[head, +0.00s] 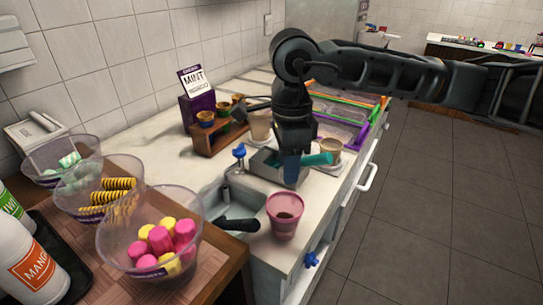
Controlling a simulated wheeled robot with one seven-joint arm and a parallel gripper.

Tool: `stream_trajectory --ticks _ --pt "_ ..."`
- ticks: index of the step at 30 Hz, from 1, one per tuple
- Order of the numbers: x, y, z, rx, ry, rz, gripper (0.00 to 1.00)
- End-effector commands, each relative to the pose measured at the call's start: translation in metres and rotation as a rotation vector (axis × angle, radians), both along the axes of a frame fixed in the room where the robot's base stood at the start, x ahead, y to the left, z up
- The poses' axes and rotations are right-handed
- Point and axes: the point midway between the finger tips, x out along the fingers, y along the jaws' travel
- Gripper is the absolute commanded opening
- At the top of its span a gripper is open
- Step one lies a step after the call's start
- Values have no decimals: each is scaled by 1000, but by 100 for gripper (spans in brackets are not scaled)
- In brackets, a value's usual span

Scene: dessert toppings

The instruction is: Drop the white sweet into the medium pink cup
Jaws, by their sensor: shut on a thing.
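A translucent pink cup (285,227) stands upright near the counter's front edge, with something dark brown in it. My gripper (291,182) points down just behind and above this cup, over the grey sink-side tray. Its blue jaw part faces the camera and looks shut; what is between the jaws is hidden. A teal cylinder (319,160) shows just right of the jaws; I cannot tell if it touches them. Pale white and mint pieces (70,160) lie in the far-left clear bowl (45,158). No single white sweet can be made out at the gripper.
Clear bowls of striped yellow-black sweets (115,184) and pink-yellow sweets (165,240) stand at left. A beige cup (331,148) and another (261,126) stand behind the gripper. A wooden rack (215,138) and MINT sign (195,80) are at the back. A blue tap knob (239,151) stands nearby.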

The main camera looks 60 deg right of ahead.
Motion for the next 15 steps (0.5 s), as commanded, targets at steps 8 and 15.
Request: stream_trajectory --ticks 8,15 --pt "0 1 -25 3 1 -1 15" --pt "0 0 -50 1 1 -1 15"
